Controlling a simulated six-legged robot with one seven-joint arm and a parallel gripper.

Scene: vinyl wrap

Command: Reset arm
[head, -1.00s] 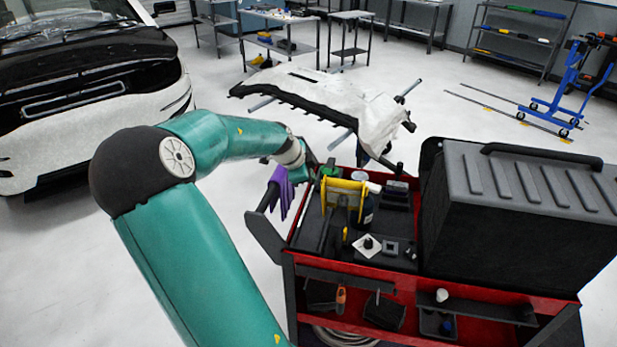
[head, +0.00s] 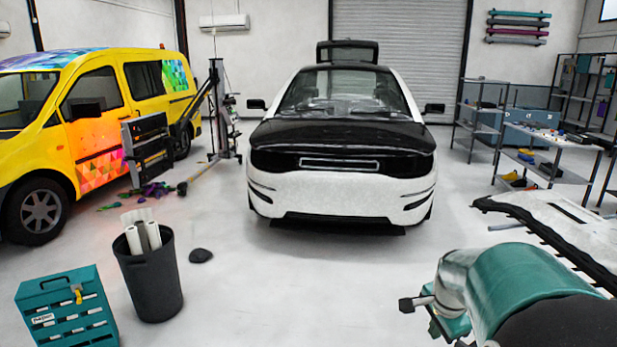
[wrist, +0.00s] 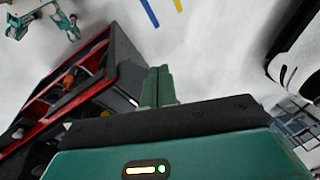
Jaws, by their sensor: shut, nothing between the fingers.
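My gripper (wrist: 158,86) shows in the wrist view with its two green fingers together and nothing between them. It is over open grey floor, beside the red and black tool cart (wrist: 92,82), which lies to its left in that view. In the head view my teal arm is folded at the lower right, and the fingertips cannot be made out clearly there.
A black and white car (head: 340,150) stands ahead, with a yellow van (head: 95,110) to the left. A dark bin (head: 150,280) and a teal drawer box (head: 68,310) stand at the lower left. A white bumper panel (head: 570,225) is at the right.

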